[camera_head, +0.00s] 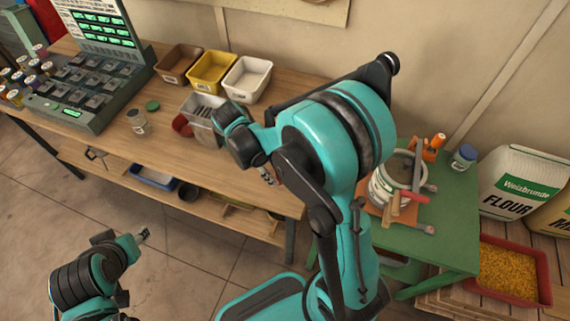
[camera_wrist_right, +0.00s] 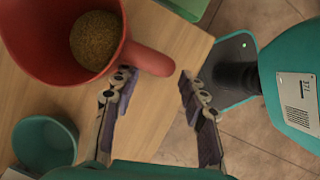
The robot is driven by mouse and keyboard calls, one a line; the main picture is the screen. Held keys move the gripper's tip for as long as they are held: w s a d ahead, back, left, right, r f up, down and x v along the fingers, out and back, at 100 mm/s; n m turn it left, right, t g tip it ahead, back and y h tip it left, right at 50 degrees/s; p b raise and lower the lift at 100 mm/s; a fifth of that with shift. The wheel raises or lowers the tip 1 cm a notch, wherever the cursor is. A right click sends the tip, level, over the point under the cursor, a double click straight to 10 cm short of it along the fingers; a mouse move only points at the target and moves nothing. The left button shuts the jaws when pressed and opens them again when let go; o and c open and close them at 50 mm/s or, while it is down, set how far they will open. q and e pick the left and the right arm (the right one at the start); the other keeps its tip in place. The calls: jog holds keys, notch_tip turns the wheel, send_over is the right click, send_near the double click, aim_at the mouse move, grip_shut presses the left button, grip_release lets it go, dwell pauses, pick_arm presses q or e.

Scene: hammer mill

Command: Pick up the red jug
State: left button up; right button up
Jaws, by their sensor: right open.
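The red jug (camera_wrist_right: 52,52) shows in the right wrist view at upper left, upright on the wooden table, with yellow-brown grain inside. Its thick handle (camera_wrist_right: 150,59) points right. My right gripper (camera_wrist_right: 156,82) is open, with its fingertips just below the handle in the picture, one toward each side of its end. I cannot tell whether they touch it. In the head view the right gripper (camera_head: 267,177) is mostly behind my arm, and I cannot make out the jug for certain. My left gripper (camera_head: 145,235) is low at left, over the floor; its jaws are too small to read.
A teal bowl (camera_wrist_right: 45,143) stands below the jug in the wrist view. The wooden table (camera_head: 170,160) holds several bins, a small red container (camera_head: 182,125), a jar (camera_head: 138,121) and a control console (camera_head: 85,85). A green table (camera_head: 450,215) with a bucket stands at right.

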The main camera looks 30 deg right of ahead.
aim_at(278, 177)
jog(key=b+x, duration=0.1)
jog(key=x, duration=0.2)
jog(key=shift+f, duration=0.2)
jog(key=shift+r, duration=0.1)
grip_shut()
